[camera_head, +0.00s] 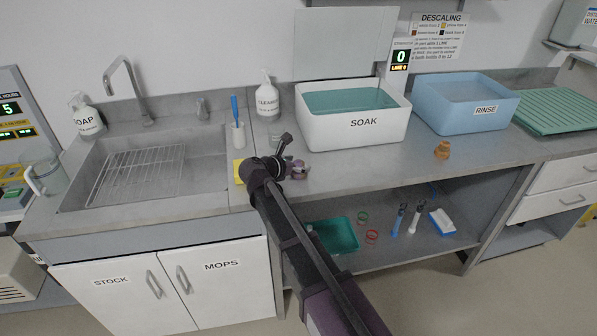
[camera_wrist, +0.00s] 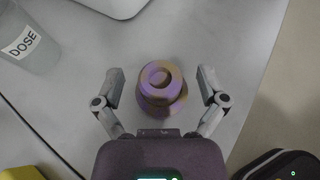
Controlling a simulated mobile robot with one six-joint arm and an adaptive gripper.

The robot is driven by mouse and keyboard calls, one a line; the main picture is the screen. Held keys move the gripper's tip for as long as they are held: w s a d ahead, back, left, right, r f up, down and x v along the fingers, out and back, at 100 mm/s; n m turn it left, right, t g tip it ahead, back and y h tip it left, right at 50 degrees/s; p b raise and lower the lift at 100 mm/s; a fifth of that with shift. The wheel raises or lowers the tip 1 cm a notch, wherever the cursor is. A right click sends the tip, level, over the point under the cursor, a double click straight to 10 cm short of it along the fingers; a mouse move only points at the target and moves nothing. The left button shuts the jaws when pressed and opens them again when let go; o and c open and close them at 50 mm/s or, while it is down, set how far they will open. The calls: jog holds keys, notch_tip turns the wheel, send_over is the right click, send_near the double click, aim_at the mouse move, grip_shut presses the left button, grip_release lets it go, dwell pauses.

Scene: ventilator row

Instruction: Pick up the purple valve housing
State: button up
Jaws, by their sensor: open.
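The purple valve housing (camera_wrist: 161,86) stands on the steel counter in the wrist view, a stepped round piece with tan-brown patches and a ring-shaped top. My gripper (camera_wrist: 160,78) is open, with one finger on each side of the housing and a visible gap to both. Nothing is held. In the head view my gripper (camera_head: 290,158) is over the counter in front of the soak tub, and the housing (camera_head: 300,170) shows only in part beside it, small and partly hidden.
The white SOAK tub (camera_head: 352,133) and blue RINSE tub (camera_head: 464,112) stand behind. An orange-brown part (camera_head: 442,150) sits to the right on the counter. A cup with a blue brush (camera_head: 238,135), a yellow sponge (camera_head: 240,172) and the sink (camera_head: 150,170) are to the left.

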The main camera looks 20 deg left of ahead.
aim_at(298, 163)
dwell(0.3)
jog(key=c, duration=1.2)
jog(key=shift+r, duration=0.15)
notch_tip(298, 163, up, 3)
jog(key=p, duration=0.3)
jog(key=shift+r+p, duration=0.2)
jog(key=shift+p, duration=0.1)
jog(key=s+d, duration=0.3)
jog(key=s, duration=0.4)
jog(key=s+d+r+p, duration=0.1)
jog(key=s+d, duration=0.3)
jog(key=s, duration=0.3)
jog(key=shift+s+d+r, duration=0.15)
jog(key=shift+d, duration=0.05)
